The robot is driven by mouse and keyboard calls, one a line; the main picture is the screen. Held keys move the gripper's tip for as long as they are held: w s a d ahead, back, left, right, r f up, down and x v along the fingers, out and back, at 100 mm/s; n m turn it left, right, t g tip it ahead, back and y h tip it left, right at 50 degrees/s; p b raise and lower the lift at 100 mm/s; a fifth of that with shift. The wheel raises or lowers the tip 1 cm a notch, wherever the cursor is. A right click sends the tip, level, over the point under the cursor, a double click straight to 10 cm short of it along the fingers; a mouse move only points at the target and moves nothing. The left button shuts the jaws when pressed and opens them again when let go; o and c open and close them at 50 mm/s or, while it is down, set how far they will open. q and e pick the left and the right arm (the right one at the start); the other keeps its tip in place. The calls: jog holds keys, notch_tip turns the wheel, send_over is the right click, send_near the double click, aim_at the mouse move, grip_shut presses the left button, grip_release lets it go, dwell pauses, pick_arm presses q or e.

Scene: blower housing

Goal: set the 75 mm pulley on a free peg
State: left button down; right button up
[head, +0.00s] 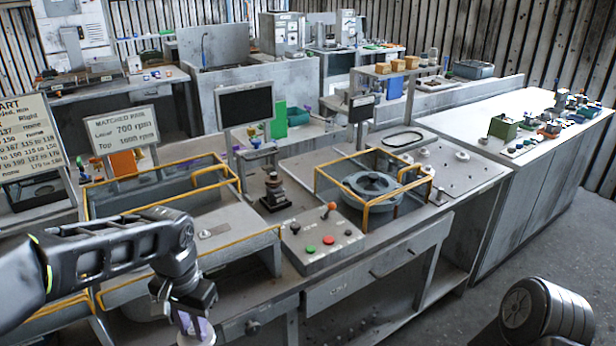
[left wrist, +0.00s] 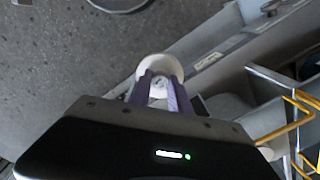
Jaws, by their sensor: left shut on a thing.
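My left gripper (head: 196,330) hangs low at the front left of the bench, its fingertips at the bottom edge of the head view. In the left wrist view the purple fingers (left wrist: 160,88) are shut on a round white pulley (left wrist: 158,62). It is held over the grey floor, clear of the bench; its size marking cannot be read. A grey peg board (head: 462,178) at the right of the bench bears small pegs and a few pale round pieces (head: 425,153). Which pegs are bare is hard to tell. My right gripper is out of view.
An orange-railed guard (head: 345,196) surrounds a round grey housing (head: 373,187) left of the board. A control box (head: 320,240) with buttons and a lever stands in front. A black belt loop (head: 403,138) lies behind. Signs and a railed bay (head: 165,187) stand left.

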pick_arm(q)
jog(key=w+d+f+n, duration=0.1)
jog(key=w+d+f, duration=0.1)
jog(key=f, duration=0.8)
jog(key=w+d+f+n+b, duration=0.1)
jog(key=w+d+f, duration=0.1)
jog(key=f, duration=0.8)
jog(key=shift+w+d+f, duration=0.15)
jog(key=shift+w+d, duration=0.1)
jog(key=shift+d, duration=0.6)
